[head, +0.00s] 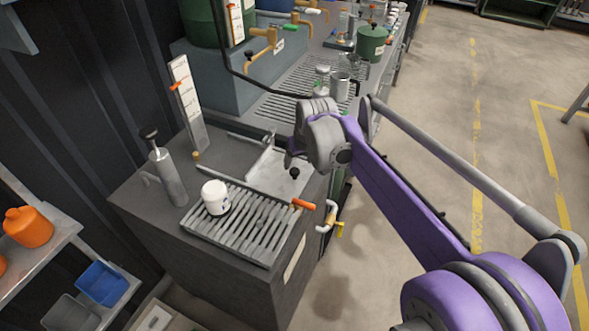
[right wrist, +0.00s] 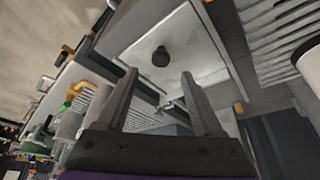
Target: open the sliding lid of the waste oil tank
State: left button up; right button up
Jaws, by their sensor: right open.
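The waste oil tank (head: 190,262) is a dark grey box with a slatted grate on its top. Its lid (head: 264,170) is a pale flat metal plate beyond the grate, carrying a small black knob (head: 294,173). The right wrist view shows the plate (right wrist: 200,50) and the knob (right wrist: 160,57) close up. My right gripper (right wrist: 158,73) is open, its two fingers apart and empty near the knob, which appears between and just beyond the fingertips. I cannot tell how far off the knob is. In the head view my right wrist partly hides the plate. My left gripper is out of view.
A white jar (head: 215,197) stands on the grate. A grey pump bottle (head: 167,175) and an upright gauge (head: 188,105) stand on the tank's left side. An orange-handled valve (head: 303,204) juts from the right edge. Open floor lies right.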

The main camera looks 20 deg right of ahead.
aim_at(294, 170)
jog(key=x, duration=0.6)
jog(key=shift+f, duration=0.15)
jog(key=shift+c, duration=0.2)
grip_shut()
jog(key=shift+w+a, duration=0.1)
jog(key=shift+w, duration=0.05)
dwell(0.9)
